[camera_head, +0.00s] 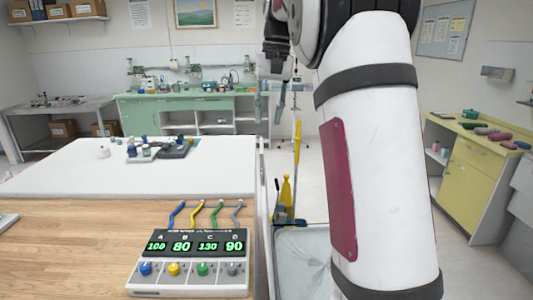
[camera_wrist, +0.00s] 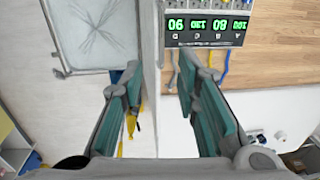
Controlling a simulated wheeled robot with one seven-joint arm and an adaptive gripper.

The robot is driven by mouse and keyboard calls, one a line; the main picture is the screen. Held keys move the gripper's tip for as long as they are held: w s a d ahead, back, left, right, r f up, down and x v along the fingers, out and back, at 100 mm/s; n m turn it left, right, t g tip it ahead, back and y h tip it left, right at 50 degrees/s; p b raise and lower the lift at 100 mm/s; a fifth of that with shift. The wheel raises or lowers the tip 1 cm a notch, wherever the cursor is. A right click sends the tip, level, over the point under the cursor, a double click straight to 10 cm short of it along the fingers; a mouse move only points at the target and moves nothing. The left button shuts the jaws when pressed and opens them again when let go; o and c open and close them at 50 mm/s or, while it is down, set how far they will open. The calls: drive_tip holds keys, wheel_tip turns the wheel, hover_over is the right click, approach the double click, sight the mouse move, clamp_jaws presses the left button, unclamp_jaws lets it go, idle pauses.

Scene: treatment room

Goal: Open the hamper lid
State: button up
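The hamper (camera_head: 302,262) stands on the floor to the right of the table in the head view. Its top shows a pale, creased surface like a liner inside a grey rim, also in the wrist view (camera_wrist: 92,38). In the wrist view this panel (camera_wrist: 150,40) runs between my fingers. My gripper (camera_head: 269,112) is open, pointing down, with a visible gap on both sides of the panel (camera_wrist: 157,68).
Yellow cleaning tools (camera_head: 287,195) stand behind the hamper. A yellow cabinet (camera_head: 470,185) is at the right, with open floor before it.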

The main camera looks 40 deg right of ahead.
sight(262, 162)
drive_tip(key=f, duration=0.4)
drive_tip(key=a+f+p, duration=0.1)
drive_tip(key=f, duration=0.2)
drive_tip(key=f+p, duration=0.1)
drive_tip(key=f, duration=0.3)
drive_tip(key=shift+w+a+f, duration=0.2)
drive_tip(key=shift+w+f, duration=0.1)
drive_tip(key=shift+w, duration=0.1)
clamp_jaws()
